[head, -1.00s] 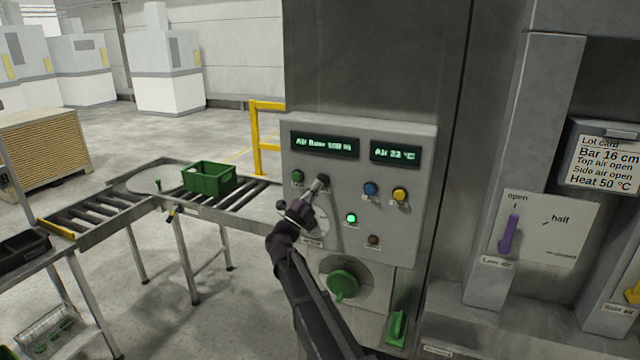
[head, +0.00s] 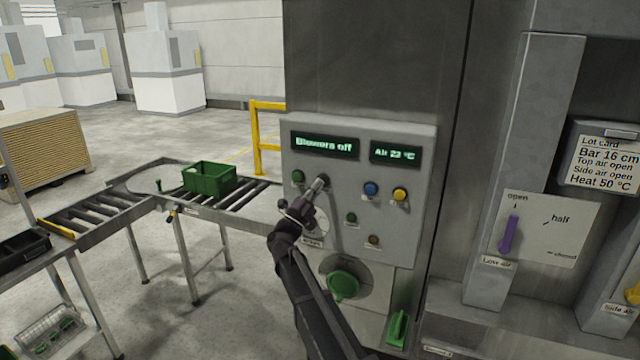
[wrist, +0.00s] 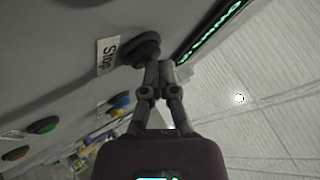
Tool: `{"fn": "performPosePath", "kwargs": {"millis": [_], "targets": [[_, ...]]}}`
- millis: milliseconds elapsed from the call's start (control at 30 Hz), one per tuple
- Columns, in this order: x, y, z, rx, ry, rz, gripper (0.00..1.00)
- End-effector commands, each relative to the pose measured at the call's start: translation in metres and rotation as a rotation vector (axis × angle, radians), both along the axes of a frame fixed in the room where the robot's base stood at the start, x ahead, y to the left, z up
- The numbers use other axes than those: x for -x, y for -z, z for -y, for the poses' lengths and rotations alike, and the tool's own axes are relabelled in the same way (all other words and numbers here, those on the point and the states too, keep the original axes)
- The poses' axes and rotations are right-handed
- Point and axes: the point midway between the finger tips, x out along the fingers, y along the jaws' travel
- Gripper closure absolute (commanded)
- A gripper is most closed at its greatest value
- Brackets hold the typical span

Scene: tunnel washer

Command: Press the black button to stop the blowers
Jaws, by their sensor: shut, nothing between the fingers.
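The black button (head: 323,179) is on the upper left of the grey control panel (head: 420,235), partly hidden by my fingertips. In the wrist view the black button (wrist: 138,48) stands beside a white "Stop" label (wrist: 107,56). My gripper (head: 317,187) is shut and empty, its fingertips at the button; it also shows in the wrist view (wrist: 160,70). I cannot tell whether they touch it. The left display (head: 324,145) reads "Blowers off". The green lamp (head: 351,218) below is dark.
Close by on the panel are a green button (head: 298,176), a blue button (head: 371,188) and a yellow button (head: 400,194). A large green knob (head: 343,286) sits below. A roller conveyor with a green crate (head: 209,178) stands to the left.

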Motion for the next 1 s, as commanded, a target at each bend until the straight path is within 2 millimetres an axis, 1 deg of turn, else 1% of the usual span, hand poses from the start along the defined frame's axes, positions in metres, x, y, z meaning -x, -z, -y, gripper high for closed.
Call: {"fn": "performPosePath", "kwargs": {"millis": [500,1000], "targets": [[-0.001,0.0,0.0,0.0,-0.001,-0.001,1.0],[0.015,0.0,-0.005,0.0,-0.001,-0.001,1.0]]}}
